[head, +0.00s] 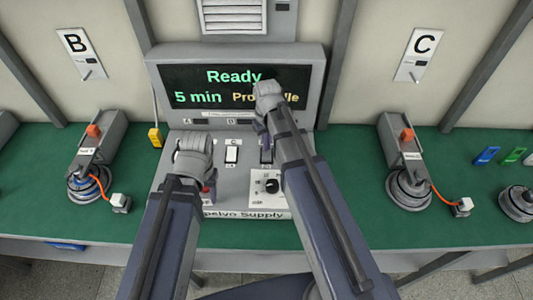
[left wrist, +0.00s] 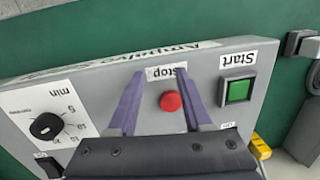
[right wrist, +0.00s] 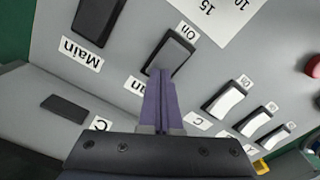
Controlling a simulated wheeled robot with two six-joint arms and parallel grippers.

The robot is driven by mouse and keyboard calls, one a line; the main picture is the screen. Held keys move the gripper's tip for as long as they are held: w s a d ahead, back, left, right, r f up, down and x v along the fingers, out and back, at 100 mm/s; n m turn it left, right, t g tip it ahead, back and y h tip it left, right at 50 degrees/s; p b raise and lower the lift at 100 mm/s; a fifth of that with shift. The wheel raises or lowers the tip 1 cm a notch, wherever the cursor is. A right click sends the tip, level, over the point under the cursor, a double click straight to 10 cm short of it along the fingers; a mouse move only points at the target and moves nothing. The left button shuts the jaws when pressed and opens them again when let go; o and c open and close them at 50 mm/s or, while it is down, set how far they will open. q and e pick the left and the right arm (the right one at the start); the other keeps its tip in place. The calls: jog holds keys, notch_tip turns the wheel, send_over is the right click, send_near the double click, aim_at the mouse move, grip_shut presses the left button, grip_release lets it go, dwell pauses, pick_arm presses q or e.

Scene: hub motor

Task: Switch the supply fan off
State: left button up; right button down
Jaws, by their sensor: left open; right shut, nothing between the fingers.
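The supply fan switch appears to be the black rocker (right wrist: 172,52) in the right wrist view. An "On" label sits at its far end, and a partly hidden label ending in "an" is at its near end. In the head view the black rocker (head: 266,157) is on the grey console, below the display. My right gripper (right wrist: 160,76) is shut and empty, its tips at the rocker's near end; contact is unclear. Which way the rocker is tipped is unclear. My left gripper (left wrist: 160,72) is open above the console, its fingers either side of the red Stop button (left wrist: 171,101).
Another black rocker (right wrist: 98,18), labelled Main, is beside the fan rocker. White rockers (right wrist: 224,102) stand on its other side. The green Start button (left wrist: 238,90) and black dial (left wrist: 46,126) are near my left gripper. The display (head: 185,80) reads "Ready", "5 min".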

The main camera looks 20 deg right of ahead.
notch_tip(320, 180, up, 7)
jog(key=p, duration=0.6)
jog(key=shift+f, duration=0.1)
jog(key=s+a+n+h, duration=0.1)
jog(key=s+a, duration=0.9)
jog(key=s, duration=0.4)
jog(key=shift+s+a, duration=0.15)
jog(key=shift+a, duration=0.1)
